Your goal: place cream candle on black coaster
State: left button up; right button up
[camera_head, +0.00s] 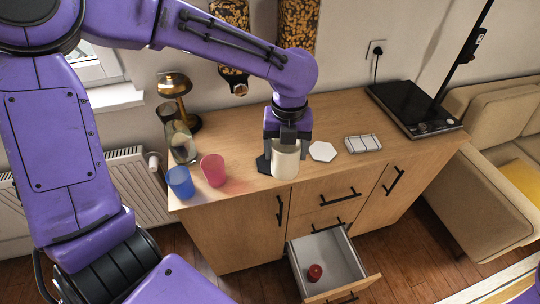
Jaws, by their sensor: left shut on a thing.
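The cream candle (285,161) is a pale upright cylinder near the front edge of the wooden counter. My left gripper (287,144) comes down from above and is shut on it. The black coaster (264,165) is a dark flat piece at the candle's left, partly hidden behind the candle and the gripper. I cannot tell whether the candle's base touches the coaster or the counter. My right gripper is not in view.
A blue cup (180,182), a pink cup (214,170) and a glass jar (181,143) stand left. A white hexagonal coaster (322,151) and a white sectioned tray (362,143) lie right, before a black hob (412,107). An open drawer (328,263) holds a red object (315,272).

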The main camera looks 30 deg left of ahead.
pick_arm(q)
jog(key=shift+w+a+f+m, duration=0.1)
jog(key=shift+w+m, duration=0.05)
jog(key=shift+m, duration=0.25)
jog(key=w+a+f+p, duration=0.1)
jog(key=w+a+f, duration=0.2)
jog(key=f, duration=0.1)
jog(key=w+a+f+p, duration=0.2)
jog(key=w+a+f, duration=0.1)
jog(key=a+f, duration=0.1)
jog(key=w+a+f+p, duration=0.1)
jog(key=w+a+f, duration=0.2)
jog(key=f, duration=0.1)
jog(key=shift+a+f, duration=0.2)
jog(key=shift+f, duration=0.2)
jog(key=shift+f, duration=0.2)
jog(key=o, duration=1.3)
notch_tip(320, 180, up, 12)
jog(key=shift+r+b, duration=0.2)
jog(key=shift+b, duration=0.5)
